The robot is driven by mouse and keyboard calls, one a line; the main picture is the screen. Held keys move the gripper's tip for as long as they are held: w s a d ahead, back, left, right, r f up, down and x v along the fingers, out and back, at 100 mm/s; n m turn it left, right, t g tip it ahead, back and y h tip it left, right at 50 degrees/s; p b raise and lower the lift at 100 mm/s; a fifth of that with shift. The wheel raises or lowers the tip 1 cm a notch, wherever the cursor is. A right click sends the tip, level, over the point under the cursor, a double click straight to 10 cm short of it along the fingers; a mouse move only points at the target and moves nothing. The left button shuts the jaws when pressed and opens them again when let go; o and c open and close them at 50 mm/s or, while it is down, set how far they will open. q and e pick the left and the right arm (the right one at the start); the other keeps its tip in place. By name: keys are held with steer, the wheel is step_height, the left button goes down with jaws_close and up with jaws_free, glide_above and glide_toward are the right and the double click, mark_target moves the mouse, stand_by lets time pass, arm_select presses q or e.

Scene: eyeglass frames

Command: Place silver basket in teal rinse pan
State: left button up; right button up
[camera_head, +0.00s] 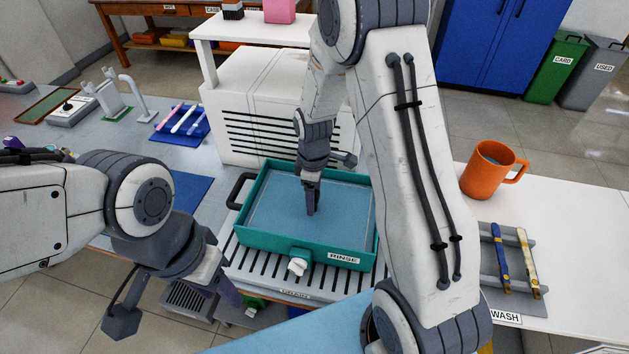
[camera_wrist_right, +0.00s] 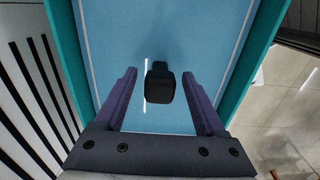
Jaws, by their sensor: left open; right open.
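The teal rinse pan (camera_head: 308,257), labelled RINSE, stands on a slotted drain rack and holds blue liquid. My right gripper (camera_head: 312,207) points down over the pan's middle. In the right wrist view its two purple fingers (camera_wrist_right: 159,73) are apart, with a black grip-like block (camera_wrist_right: 161,88) between them and no clear contact. Pale straight lines show in the blue around the block; I cannot tell whether they and the block belong to the silver basket. No silver basket is clearly visible. My left gripper (camera_head: 226,290) is open and empty, left of the pan's front.
A white slotted box (camera_head: 250,110) stands behind the pan. An orange mug (camera_head: 485,170) and a grey holder (camera_head: 513,258) with blue and yellow pieces are at right. A blue mat (camera_head: 187,192) lies left of the pan. My right arm hides part of the right side.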

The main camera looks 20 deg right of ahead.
step_height(320, 180, up, 7)
steer(key=shift+r, duration=0.15)
steer(key=s+a+r+m, duration=0.1)
steer(key=s+a, duration=0.3)
steer(key=s, duration=0.4)
steer(key=s+a+r+m, duration=0.1)
steer(key=s+a+r, duration=0.3)
steer(key=s, duration=0.4)
steer(key=s+a+r+m+y, duration=0.1)
steer(key=s+a+r+m, duration=0.1)
steer(key=s+a, duration=0.3)
steer(key=s+r, duration=0.1)
steer(key=s, duration=0.1)
steer(key=shift+s+a+r, duration=0.25)
steer(key=shift+s+a, duration=0.15)
